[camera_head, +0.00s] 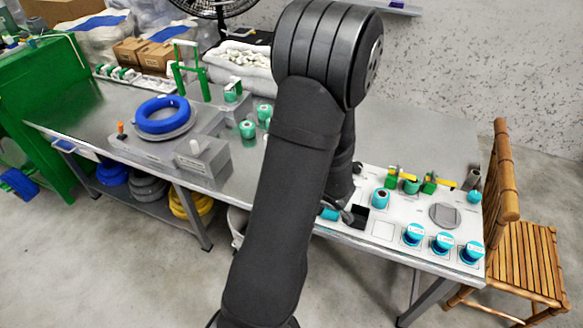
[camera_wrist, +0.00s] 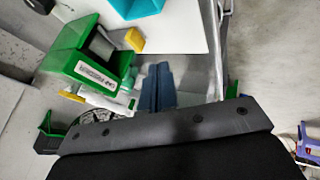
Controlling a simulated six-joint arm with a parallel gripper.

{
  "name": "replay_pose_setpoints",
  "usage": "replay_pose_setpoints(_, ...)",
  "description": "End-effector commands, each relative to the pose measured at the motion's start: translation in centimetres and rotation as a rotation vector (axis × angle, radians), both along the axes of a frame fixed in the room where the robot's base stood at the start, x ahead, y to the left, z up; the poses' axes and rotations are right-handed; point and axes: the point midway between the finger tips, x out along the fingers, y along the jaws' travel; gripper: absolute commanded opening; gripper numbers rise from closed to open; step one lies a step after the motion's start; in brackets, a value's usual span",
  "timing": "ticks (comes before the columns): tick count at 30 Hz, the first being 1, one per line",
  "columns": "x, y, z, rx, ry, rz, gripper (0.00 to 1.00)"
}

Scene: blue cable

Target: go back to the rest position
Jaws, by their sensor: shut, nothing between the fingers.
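My arm rises through the middle of the head view and hides part of the table behind it. My gripper (camera_wrist: 158,86) shows in the wrist view as two dark blue-grey fingers side by side, shut with nothing between them. In the head view it is mostly hidden behind my arm, near the white board (camera_head: 383,231). The blue cable coil (camera_head: 163,126) lies on a grey stand at the left of the table, well apart from my gripper.
The metal table (camera_head: 75,118) carries several teal spools on and beside the white board. A green bin (camera_wrist: 88,62) is close to the fingers in the wrist view. A bamboo chair (camera_head: 527,258) stands at the right. A fan (camera_head: 216,8) is behind the table.

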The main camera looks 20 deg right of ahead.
Motion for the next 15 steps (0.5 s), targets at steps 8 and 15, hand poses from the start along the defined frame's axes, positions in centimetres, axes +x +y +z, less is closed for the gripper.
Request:
replay_pose_setpoints(8, -0.02, 0.00, 0.04, 0.000, 0.000, 0.000, 0.00)
replay_pose_setpoints(15, 0.59, -0.04, -0.77, 0.002, 0.000, 0.000, 0.00)
